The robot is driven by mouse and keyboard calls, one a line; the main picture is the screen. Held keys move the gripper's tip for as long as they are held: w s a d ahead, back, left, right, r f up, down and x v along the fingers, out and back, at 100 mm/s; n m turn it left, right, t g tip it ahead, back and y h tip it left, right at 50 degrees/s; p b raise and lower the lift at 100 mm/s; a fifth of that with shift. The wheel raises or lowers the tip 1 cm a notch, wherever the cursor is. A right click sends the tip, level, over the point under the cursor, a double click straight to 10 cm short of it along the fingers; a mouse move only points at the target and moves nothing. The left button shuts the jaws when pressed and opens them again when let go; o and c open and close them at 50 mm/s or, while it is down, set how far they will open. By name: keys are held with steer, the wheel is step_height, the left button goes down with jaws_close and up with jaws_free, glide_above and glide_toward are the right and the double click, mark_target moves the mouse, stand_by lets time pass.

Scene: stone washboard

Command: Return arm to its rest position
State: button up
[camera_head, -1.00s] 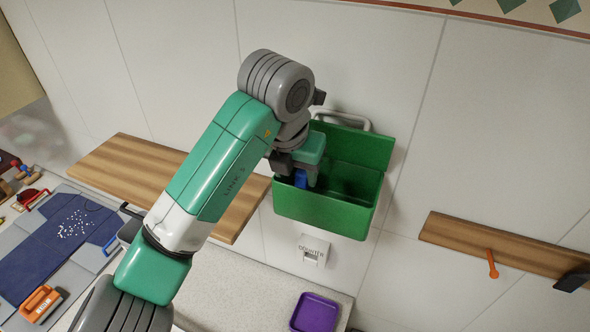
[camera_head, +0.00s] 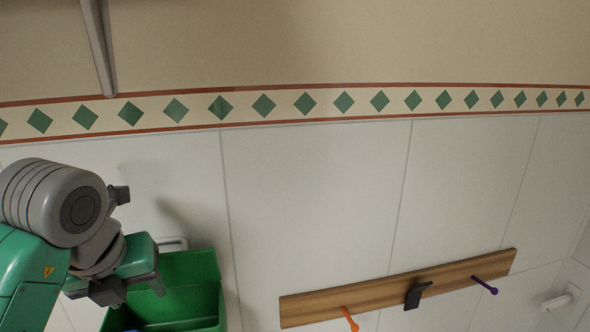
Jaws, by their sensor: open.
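My gripper (camera_head: 134,291) is at the lower left of the head view, at the end of my green and grey arm. Its dark fingers are spread, and I see nothing held between them. It is in front of or just above the left part of an open green box (camera_head: 185,306) on the wall. The gap between the gripper and the box is hard to judge. The box's lower part is cut off by the picture's bottom edge, and its inside is partly hidden.
A wooden rail (camera_head: 385,292) on the tiled wall carries an orange peg (camera_head: 349,319), a black hook (camera_head: 417,294) and a purple peg (camera_head: 484,285). A grey bar (camera_head: 99,45) shows at the top left. The wall between looks clear.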

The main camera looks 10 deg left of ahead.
steer(key=w+d+n+t+h, duration=0.1)
steer(key=w+d+n+t, duration=0.3)
steer(key=d, duration=0.6)
steer(key=w+d+n+t+h, duration=0.2)
steer(key=w+d+n, duration=0.25)
steer(key=d, duration=0.55)
steer(key=s+d+f+n+t, duration=0.2)
steer(key=s+d+n+t, duration=0.3)
steer(key=d+n, duration=0.7)
steer(key=s+a+n+t+y, duration=0.25)
steer(key=s+n, duration=0.25)
steer(key=n, duration=0.5)
steer(key=s+r+t+p, duration=0.1)
steer(key=s+r+t, duration=0.2)
steer(key=r, duration=0.8)
steer(key=s+r+t+p, duration=0.2)
steer(key=s+r+t, duration=0.2)
steer(key=r, duration=0.8)
steer(key=shift+s+a+r, duration=0.3)
steer(key=shift+s+a, duration=0.05)
steer(key=shift+s, duration=0.8)
